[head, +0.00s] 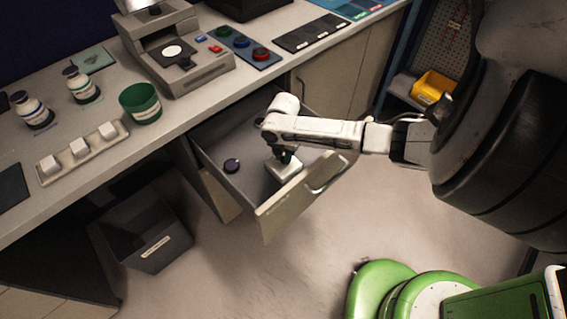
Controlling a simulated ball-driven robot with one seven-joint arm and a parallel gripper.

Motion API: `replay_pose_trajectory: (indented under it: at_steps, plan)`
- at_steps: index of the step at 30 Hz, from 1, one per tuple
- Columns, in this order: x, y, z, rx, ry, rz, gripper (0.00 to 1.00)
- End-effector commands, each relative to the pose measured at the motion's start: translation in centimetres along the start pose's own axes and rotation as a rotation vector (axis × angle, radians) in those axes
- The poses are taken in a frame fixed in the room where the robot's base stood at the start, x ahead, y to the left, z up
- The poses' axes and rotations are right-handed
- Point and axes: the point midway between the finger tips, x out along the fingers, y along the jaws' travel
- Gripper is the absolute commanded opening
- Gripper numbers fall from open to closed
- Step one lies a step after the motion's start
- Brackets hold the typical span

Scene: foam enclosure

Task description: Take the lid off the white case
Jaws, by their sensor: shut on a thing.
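The white case (286,172) is in the open drawer, near its front panel. It looks small, pale and box-shaped. My gripper (284,158) points down from the arm's end and is shut on the top of the white case, where its lid is. The fingers are small and dark here, and the arm hides part of the drawer behind them. I cannot tell whether the lid is apart from the case body.
A dark bin (147,232) stands at left. The counter holds a grey device (185,62), a green cup (140,103) and bottles (82,87).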

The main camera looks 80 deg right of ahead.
Motion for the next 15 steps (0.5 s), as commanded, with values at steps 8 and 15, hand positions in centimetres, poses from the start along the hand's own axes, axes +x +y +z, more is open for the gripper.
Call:
replay_pose_trajectory:
  at_steps: [8,15]
  plan:
    - [-0.02,0.00,0.01,0.000,0.000,0.000,0.00]
    - [-0.23,0.01,0.03,0.000,0.000,0.001,0.00]
